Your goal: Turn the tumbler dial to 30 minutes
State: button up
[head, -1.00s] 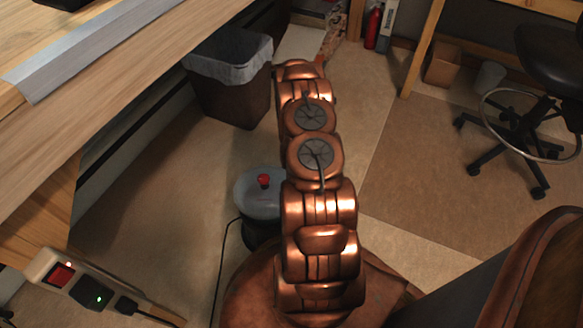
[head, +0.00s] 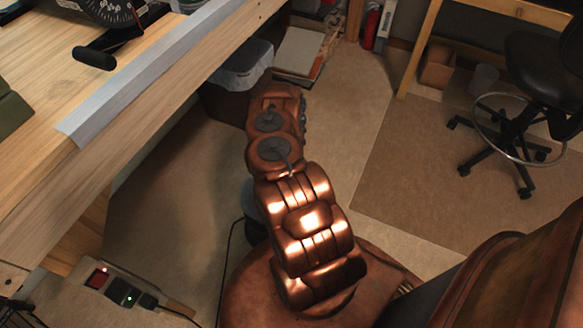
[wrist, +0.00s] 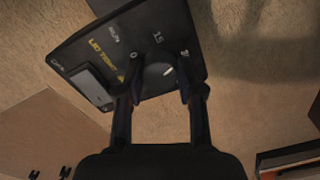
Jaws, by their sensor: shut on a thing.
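In the wrist view a dark, tilted control panel (wrist: 88,52) carries a yellow "LID TIGHT" line, a small light grey switch (wrist: 92,85) and the marks 0 and 15. The tumbler dial (wrist: 158,72) is a dark knob with a pale mark on it, and other marks around it are hidden. My gripper (wrist: 160,78) has one finger on each side of the dial and is shut on it. The 0 lies close by the left fingertip, the 15 above the dial. In the head view my arm hides the gripper and the panel.
A wooden bench (head: 190,120) with a metal edge strip runs along the left. A black device with a scale (head: 105,12) stands on it. A lined bin (head: 240,68) is beyond my arm. A stool (head: 500,130) stands right. A power strip (head: 115,290) is at lower left.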

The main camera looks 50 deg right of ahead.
jog(key=shift+s+m+p, duration=0.1)
jog(key=shift+m+p, duration=0.45)
jog(key=shift+m, duration=1.15)
jog(key=o, duration=1.1)
jog(key=shift+o, duration=0.2)
notch_tip(320, 180, up, 12)
